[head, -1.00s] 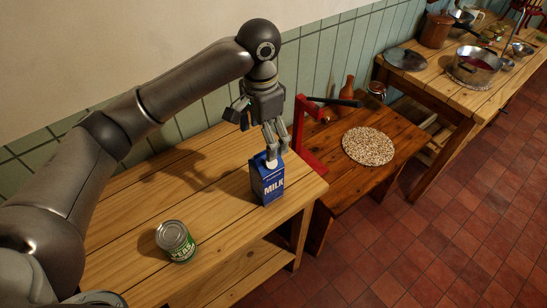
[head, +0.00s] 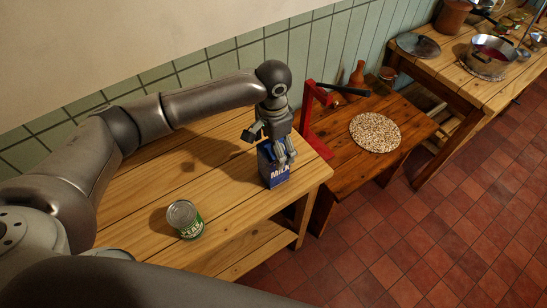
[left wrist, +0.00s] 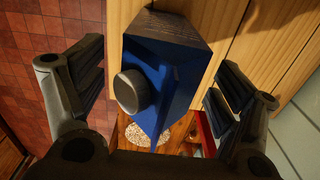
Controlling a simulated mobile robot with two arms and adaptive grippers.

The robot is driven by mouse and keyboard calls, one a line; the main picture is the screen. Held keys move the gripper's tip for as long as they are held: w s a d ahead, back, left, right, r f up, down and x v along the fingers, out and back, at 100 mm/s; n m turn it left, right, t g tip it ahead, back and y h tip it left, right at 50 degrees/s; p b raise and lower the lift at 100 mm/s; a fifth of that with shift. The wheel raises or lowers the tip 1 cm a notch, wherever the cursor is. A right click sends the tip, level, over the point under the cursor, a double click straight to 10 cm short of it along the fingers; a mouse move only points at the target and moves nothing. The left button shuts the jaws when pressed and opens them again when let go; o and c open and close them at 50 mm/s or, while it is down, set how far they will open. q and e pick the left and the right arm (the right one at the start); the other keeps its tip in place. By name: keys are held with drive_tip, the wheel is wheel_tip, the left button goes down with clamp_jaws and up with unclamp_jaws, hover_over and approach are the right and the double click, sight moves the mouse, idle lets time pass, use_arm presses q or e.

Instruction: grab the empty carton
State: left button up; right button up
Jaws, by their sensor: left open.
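The empty carton is a blue milk carton (head: 275,177) standing upright near the right end of the pine shelf top. My left gripper (head: 279,155) is over the carton from above in the head view and hides part of its top. In the left wrist view the carton (left wrist: 181,70) with its grey round cap lies between the two spread fingers of the open gripper (left wrist: 160,90). A gap shows on each side of the carton. My right gripper is not in view.
A green-labelled can (head: 185,219) stands on the pine top (head: 150,180) left of the carton. A red stand (head: 318,125) is close to the right. A lower brown table (head: 345,165) holds a round speckled mat (head: 375,132).

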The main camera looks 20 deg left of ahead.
use_arm(q)
drive_tip(key=shift+f, duration=0.15)
drive_tip(key=shift+w+f, duration=0.1)
drive_tip(key=shift+f, duration=0.05)
drive_tip(key=c, duration=1)
drive_tip(key=shift+c, duration=0.2)
